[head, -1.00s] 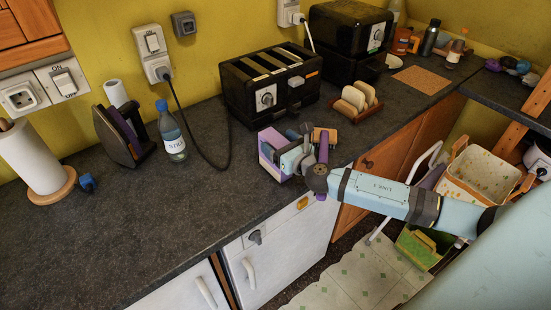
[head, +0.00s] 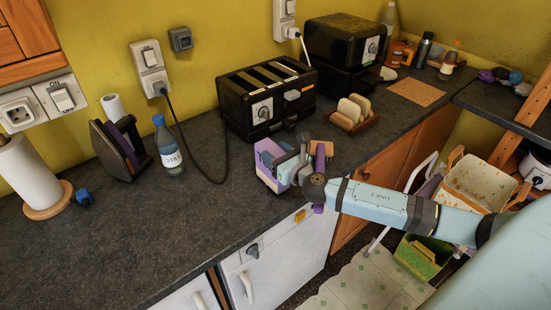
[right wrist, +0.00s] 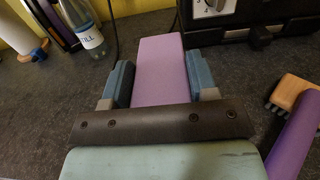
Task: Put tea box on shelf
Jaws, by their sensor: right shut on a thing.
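The tea box (head: 265,155) is a small purple and white carton at the front of the dark counter, below the black toaster in the head view. My right gripper (head: 290,167) is shut on it, and the gripper partly hides the box. In the right wrist view the purple top of the box (right wrist: 160,70) lies between the two blue fingers (right wrist: 158,82), one on each side. I cannot tell whether the box touches the counter. No shelf is clearly seen. My left gripper is not in view.
A black toaster (head: 265,100) stands just behind the box. A toast rack (head: 353,113) is to its right. The front left counter (head: 130,245) is clear.

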